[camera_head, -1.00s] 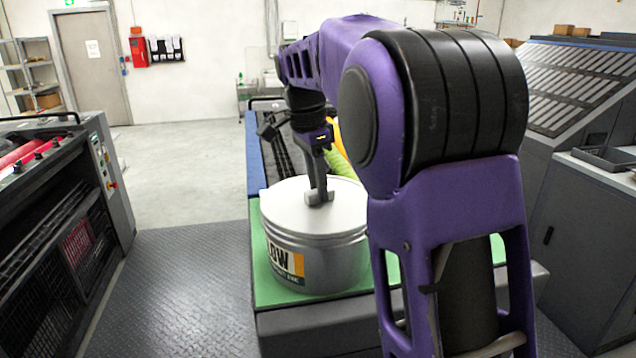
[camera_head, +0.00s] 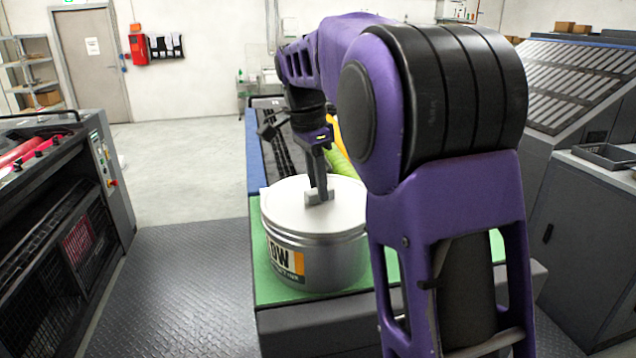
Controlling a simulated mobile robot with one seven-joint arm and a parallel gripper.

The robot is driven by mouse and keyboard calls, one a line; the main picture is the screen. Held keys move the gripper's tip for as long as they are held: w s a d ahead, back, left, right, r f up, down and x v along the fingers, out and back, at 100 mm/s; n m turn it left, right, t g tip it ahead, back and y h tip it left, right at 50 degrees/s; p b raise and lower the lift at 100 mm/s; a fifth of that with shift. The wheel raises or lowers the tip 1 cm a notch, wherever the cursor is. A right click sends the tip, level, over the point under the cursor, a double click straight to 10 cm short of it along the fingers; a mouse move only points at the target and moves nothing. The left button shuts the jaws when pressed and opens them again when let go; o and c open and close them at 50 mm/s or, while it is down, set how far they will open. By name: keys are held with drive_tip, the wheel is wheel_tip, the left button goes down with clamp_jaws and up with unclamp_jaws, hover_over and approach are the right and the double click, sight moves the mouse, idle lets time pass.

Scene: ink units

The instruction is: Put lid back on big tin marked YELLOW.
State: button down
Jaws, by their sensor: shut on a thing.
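The big tin (camera_head: 335,262) is a wide silver can standing on the green top, with a label (camera_head: 285,262) on its front left that shows "OW". Its lid (camera_head: 289,203) is a flat pale disc lying over the tin's mouth, and it looks level. I cannot tell whether the lid is pressed fully down. My gripper (camera_head: 319,194) points down at the middle of the lid and is shut on the small grey block-like handle there. My arm hides the tin's right side.
A green hose-like thing (camera_head: 341,164) and something yellow lie behind the tin. Grey machines stand at left (camera_head: 112,180) and right (camera_head: 590,225). The floor (camera_head: 190,270) at left is clear.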

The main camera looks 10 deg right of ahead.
drive_tip(key=shift+c, duration=0.5)
unclamp_jaws()
drive_tip(key=shift+r+p, duration=0.6)
drive_tip(key=shift+r, duration=2.9)
clamp_jaws()
